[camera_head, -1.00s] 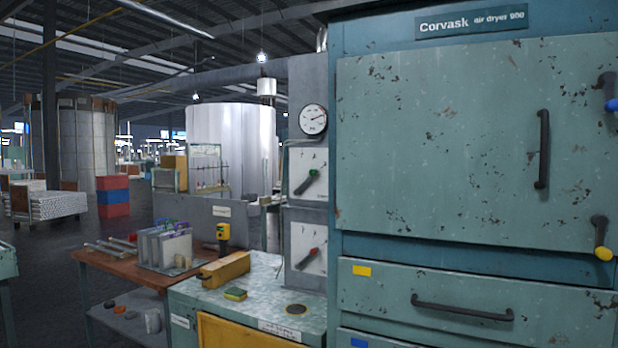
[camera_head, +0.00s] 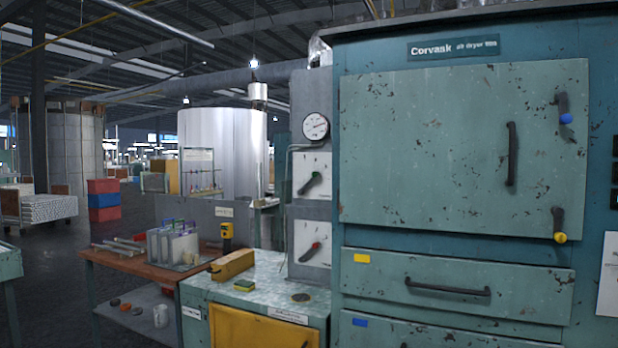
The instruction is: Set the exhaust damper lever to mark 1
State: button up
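Two lever plates are mounted one above the other on a grey panel left of the dryer. The upper plate has a green-handled lever (camera_head: 311,183) tilted up to the right. The marks and labels on both plates are too small to read, so I cannot tell which lever is the exhaust damper. My gripper is not in view.
The teal dryer (camera_head: 460,150) fills the right side. A round gauge (camera_head: 315,127) sits above the levers. Below them is a bench top (camera_head: 265,285) with a yellow block (camera_head: 232,264). A brown table (camera_head: 130,258) stands left; dark open floor (camera_head: 50,290) lies beyond.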

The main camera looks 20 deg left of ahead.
aim_at(315, 174)
jog(key=u, duration=0.35)
jog(key=i, duration=0.6)
jog(key=u, duration=0.6)
jog(key=i, duration=0.75)
jog(key=u, duration=0.7)
jog(key=i, duration=0.7)
jog(key=u, duration=0.85)
jog(key=i, duration=0.75)
jog(key=u, duration=0.4)
